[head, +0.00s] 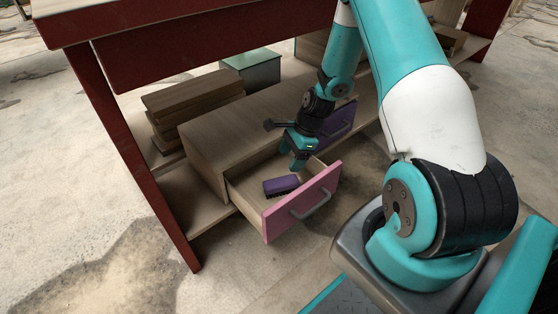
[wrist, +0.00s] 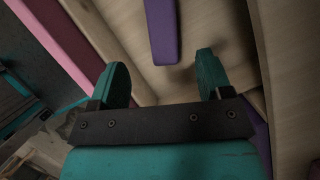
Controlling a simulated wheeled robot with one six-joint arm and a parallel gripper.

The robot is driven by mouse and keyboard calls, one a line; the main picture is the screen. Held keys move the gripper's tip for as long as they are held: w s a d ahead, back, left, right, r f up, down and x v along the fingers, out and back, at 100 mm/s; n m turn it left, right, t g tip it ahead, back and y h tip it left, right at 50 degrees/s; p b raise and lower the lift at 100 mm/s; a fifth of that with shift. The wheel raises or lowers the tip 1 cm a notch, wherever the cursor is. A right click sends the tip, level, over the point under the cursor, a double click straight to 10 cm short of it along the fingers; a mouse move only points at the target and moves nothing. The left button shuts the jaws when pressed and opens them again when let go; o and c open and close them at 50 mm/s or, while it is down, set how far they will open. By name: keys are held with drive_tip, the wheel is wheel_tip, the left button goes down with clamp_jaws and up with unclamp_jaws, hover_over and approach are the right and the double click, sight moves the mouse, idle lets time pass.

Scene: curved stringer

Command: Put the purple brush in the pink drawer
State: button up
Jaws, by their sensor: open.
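The purple brush (head: 282,185) lies inside the open pink drawer (head: 301,203), on its wooden floor, with dark bristles low on its near side. In the wrist view part of the purple brush (wrist: 162,32) shows beyond the fingertips. My gripper (head: 299,163) is over the back right part of the drawer, apart from the brush. In the wrist view my gripper (wrist: 164,75) has its two teal fingers wide apart with nothing between them. The drawer's pink front (wrist: 62,40) runs along the left there.
A purple drawer front (head: 338,124) with a handle is just right of my gripper. The wooden cabinet (head: 245,128) stands on the lower shelf of a red-framed workbench (head: 120,140). Stacked wooden boards (head: 192,103) and a green box (head: 252,68) are nearby.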

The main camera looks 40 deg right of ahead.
drive_tip(key=s+a+r+n, duration=0.3)
drive_tip(key=a+r+n, duration=1.2)
drive_tip(key=r, duration=0.5)
drive_tip(key=s+a+r+n, duration=0.5)
drive_tip(key=s+n, duration=0.1)
drive_tip(key=s, duration=0.3)
drive_tip(key=s+a+r+n+g, duration=0.1)
drive_tip(key=s+a+r+n, duration=0.4)
drive_tip(key=s+n, duration=0.2)
drive_tip(key=shift+s+a+n+g, duration=0.25)
drive_tip(key=shift+s+n+g, duration=0.05)
drive_tip(key=shift+s, duration=0.75)
drive_tip(key=shift+r, duration=0.1)
